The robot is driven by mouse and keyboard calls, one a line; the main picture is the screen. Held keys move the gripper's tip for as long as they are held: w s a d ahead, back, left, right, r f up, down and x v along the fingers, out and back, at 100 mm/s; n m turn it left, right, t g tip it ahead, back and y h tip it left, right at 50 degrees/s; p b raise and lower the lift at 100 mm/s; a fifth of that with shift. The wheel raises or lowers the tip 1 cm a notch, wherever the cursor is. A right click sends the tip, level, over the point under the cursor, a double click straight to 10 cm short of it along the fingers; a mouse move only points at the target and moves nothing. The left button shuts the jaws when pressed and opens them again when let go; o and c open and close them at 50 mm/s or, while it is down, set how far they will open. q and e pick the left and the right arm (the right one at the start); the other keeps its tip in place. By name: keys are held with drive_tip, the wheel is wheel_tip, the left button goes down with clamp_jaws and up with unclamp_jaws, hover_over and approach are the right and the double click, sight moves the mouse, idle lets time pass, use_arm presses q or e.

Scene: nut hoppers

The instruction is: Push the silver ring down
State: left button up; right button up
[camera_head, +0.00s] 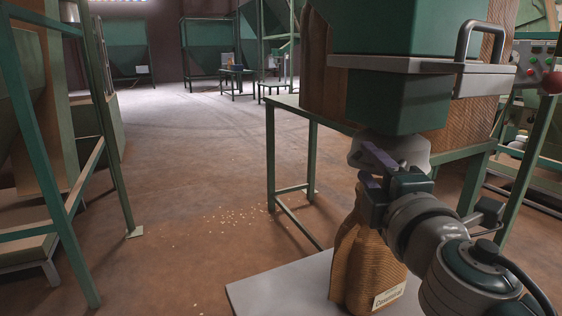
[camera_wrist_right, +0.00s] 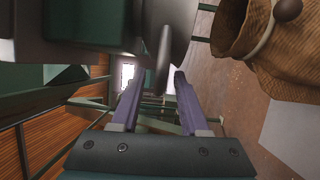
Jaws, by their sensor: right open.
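The silver ring (camera_head: 412,150) sits around the bottom of the green hopper's outlet (camera_head: 385,103). In the right wrist view a thin grey plate (camera_wrist_right: 164,58), which looks like part of it, stands between or just beyond my fingertips; I cannot tell whether they touch it. My right gripper (camera_head: 366,167) is open beside the ring, its purple fingers also showing in the right wrist view (camera_wrist_right: 156,92). A brown sack (camera_head: 365,255) stands below the outlet. Its open mouth (camera_wrist_right: 232,40) shows in the right wrist view. My left gripper is out of view.
A grey slide gate with a handle (camera_head: 466,80) crosses the outlet above. The sack stands on a pale floor plate (camera_head: 285,290). A green-framed table (camera_head: 270,160) is behind. Loose nuts (camera_head: 235,215) lie on the floor.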

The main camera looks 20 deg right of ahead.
clamp_jaws()
idle(1.3)
